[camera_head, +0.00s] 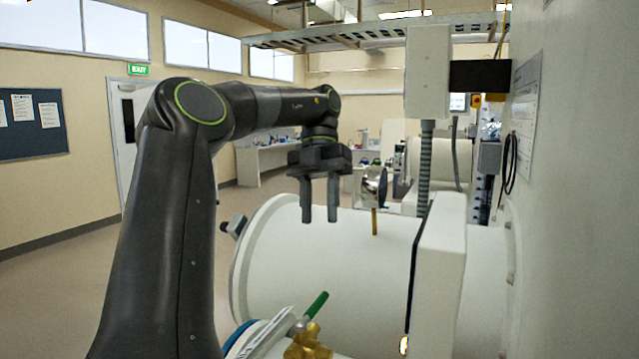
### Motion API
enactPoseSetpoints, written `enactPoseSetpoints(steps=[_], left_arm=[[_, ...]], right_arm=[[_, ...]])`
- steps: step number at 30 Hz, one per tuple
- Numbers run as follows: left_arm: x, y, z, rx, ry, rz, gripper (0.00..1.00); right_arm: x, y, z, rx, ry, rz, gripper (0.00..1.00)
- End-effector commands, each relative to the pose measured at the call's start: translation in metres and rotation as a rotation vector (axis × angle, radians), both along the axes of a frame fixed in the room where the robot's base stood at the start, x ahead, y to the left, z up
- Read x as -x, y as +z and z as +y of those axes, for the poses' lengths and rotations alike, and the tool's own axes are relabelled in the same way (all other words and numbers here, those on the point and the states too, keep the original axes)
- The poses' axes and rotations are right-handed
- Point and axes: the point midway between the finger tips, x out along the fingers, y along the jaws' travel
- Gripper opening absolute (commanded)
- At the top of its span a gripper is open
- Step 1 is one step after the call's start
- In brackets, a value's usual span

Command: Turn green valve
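The green valve handle (317,305) is a short green lever at the bottom middle. It tilts up to the right from a brass valve body (307,346), which is cut off by the lower picture edge. My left gripper (320,220) hangs above it, pointing down, in front of the large white cylinder in the picture. Its two fingers are apart with nothing between them. It is clear of the green handle. My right gripper is not in view.
A large white cylinder (310,262) lies across the middle, with a white upright plate (438,285) on its right. A grey wall (585,200) closes off the right side. A thin brass rod (374,222) stands behind the gripper. Open floor (60,290) lies left.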

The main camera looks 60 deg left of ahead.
Motion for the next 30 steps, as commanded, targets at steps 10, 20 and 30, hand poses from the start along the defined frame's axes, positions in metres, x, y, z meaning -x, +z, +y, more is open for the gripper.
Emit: enactPoseSetpoints(steps=[10, 20, 30], left_arm=[[-0.008, 0.035, 0.012, -0.001, 0.0, 0.0, 0.35], [-0.01, 0.037, 0.014, 0.0, -0.002, -0.002, 0.35], [-0.01, 0.037, 0.014, -0.001, -0.001, -0.001, 0.35]], right_arm=[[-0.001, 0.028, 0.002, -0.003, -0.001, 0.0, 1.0], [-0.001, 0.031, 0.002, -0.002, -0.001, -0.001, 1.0], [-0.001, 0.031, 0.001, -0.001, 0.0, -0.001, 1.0]])
